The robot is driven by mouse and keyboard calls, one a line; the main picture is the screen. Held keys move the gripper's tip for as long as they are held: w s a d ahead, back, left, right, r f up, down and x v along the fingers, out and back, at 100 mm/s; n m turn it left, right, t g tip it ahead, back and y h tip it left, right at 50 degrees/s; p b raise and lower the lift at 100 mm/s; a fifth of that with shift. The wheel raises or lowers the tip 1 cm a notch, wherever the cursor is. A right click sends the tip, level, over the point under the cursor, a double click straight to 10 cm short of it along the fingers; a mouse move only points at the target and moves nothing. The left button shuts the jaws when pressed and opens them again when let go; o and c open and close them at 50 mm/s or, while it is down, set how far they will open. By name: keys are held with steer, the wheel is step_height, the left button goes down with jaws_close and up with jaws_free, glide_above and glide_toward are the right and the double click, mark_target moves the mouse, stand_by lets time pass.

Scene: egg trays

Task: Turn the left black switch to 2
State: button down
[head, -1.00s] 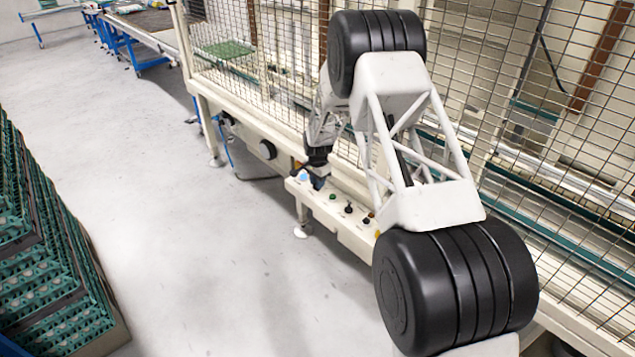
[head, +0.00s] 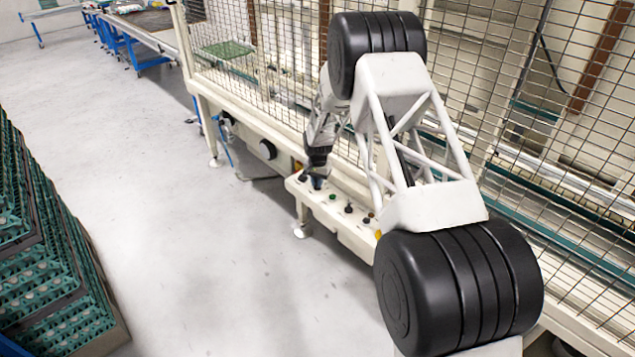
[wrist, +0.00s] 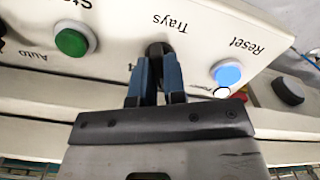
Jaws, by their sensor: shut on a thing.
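The left black switch (wrist: 156,49) sits on the cream control panel below the upside-down word "Trays" in the wrist view. My gripper (wrist: 157,62) has its two blue fingers on either side of the switch and is shut on it. The fingers cover most of the knob, so its pointer and the position numbers cannot be read. In the head view my gripper (head: 316,183) points down at the left part of the panel (head: 340,222), and the switch is hidden there.
A green button (wrist: 72,41) and a lit blue button (wrist: 228,74) flank the switch. Another black switch (head: 348,208) stands further along the panel. Wire mesh (head: 285,60) rises behind; the floor (head: 220,260) in front is clear.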

steer(key=shift+n, duration=1.9)
steer(key=c, duration=1.2)
jaws_free()
steer(key=shift+r, duration=0.1)
steer(key=shift+r, duration=2.4)
step_height(320, 180, up, 23)
steer(key=shift+f, duration=0.1)
